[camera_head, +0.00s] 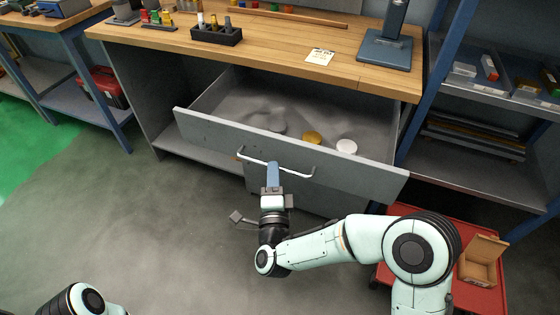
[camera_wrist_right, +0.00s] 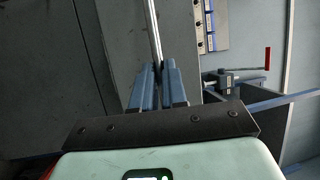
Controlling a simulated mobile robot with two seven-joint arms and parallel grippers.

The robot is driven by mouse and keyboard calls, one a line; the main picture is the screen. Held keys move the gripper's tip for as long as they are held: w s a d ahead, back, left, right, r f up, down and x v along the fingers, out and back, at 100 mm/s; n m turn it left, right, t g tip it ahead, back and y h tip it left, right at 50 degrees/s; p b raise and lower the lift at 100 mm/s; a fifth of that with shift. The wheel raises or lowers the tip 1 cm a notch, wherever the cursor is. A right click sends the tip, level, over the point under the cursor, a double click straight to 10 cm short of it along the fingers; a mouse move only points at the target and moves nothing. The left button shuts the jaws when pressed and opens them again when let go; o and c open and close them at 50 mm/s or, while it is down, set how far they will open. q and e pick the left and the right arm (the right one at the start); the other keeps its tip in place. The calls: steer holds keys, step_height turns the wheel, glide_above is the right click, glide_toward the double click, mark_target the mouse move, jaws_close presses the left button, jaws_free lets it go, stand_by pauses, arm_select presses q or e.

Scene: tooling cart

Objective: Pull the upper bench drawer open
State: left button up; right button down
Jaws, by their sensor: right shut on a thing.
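The upper bench drawer (camera_head: 350,168) stands well out from the bench, with its grey inside in view from above. Its pale bar handle (camera_head: 298,171) runs across the front panel. My right gripper (camera_head: 273,168) is shut on the handle near its middle. In the right wrist view the handle (camera_wrist_right: 152,30) is a thin bar running up from between the blue fingers of the right gripper (camera_wrist_right: 157,78). My left gripper is out of view.
A blue-framed shelf (camera_head: 470,155) stands at the right. A red cart (camera_head: 440,218) with an open box (camera_head: 480,262) is below it. Floor left of my right arm is clear.

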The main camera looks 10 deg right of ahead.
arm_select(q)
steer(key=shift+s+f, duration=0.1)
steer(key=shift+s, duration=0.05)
arm_select(e)
steer(key=shift+s+a, duration=0.35)
steer(key=shift+s, duration=0.2)
steer(key=c, duration=1.2)
jaws_free()
steer(key=shift+o, duration=0.2)
steer(key=shift+s, duration=0.1)
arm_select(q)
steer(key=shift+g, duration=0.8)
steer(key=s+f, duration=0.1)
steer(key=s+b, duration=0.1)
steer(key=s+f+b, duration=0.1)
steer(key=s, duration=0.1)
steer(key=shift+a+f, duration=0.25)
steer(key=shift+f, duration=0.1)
arm_select(e)
steer(key=v, duration=1.3)
